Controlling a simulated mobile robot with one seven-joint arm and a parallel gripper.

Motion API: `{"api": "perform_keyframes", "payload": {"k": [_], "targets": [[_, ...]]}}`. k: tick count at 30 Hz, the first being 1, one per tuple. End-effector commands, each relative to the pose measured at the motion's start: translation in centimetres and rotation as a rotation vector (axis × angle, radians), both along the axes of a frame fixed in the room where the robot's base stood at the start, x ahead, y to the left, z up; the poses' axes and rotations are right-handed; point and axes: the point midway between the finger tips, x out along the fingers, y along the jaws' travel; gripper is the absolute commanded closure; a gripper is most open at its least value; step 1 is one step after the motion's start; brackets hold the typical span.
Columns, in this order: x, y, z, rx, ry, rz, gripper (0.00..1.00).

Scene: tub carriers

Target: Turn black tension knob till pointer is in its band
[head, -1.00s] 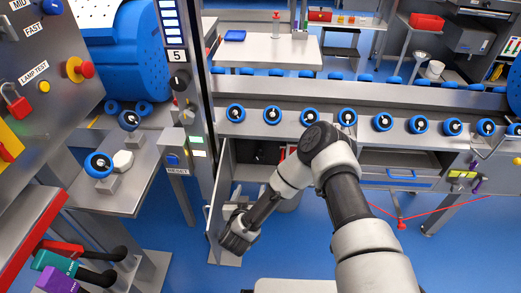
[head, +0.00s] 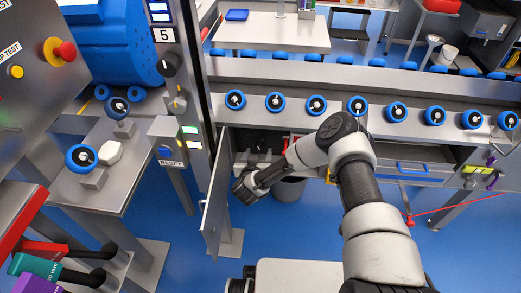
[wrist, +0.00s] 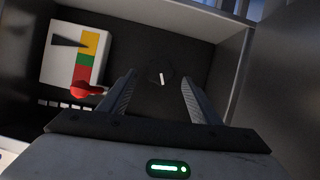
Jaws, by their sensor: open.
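In the wrist view a black knob (wrist: 162,79) with a white mark is on the dark back wall of an open cabinet. It is hard to make out against the wall. My gripper (wrist: 158,76) is open, with the knob showing between its fingers; they look short of it, not touching. Left of it is a white gauge plate (wrist: 54,66) with yellow, green and red bands from top to bottom. Its black pointer (wrist: 68,41) has its tip at the yellow band. In the head view my gripper (head: 243,188) is at the cabinet opening; the knob cannot be told there.
A red knob or lever (wrist: 86,89) sits just below the gauge, left of my left finger. The cabinet door (head: 216,195) stands open on the left. Cabinet walls close in around my gripper. A row of blue rollers (head: 316,104) runs above on the steel frame.

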Motion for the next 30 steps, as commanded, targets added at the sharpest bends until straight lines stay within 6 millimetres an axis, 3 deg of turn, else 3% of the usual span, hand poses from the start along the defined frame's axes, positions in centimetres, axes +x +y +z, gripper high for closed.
{"api": "perform_keyframes", "payload": {"k": [3, 9, 22, 30], "targets": [[2.3, -0.3, -1.3, 0.002, -0.001, -0.004, 0.43], [4.9, -0.4, -2.2, 0.001, 0.0, -0.001, 0.43], [5.9, -0.5, -2.4, 0.0, 0.0, 0.0, 0.43], [5.9, -0.5, -2.4, 0.0, 0.0, 0.0, 0.84]]}}
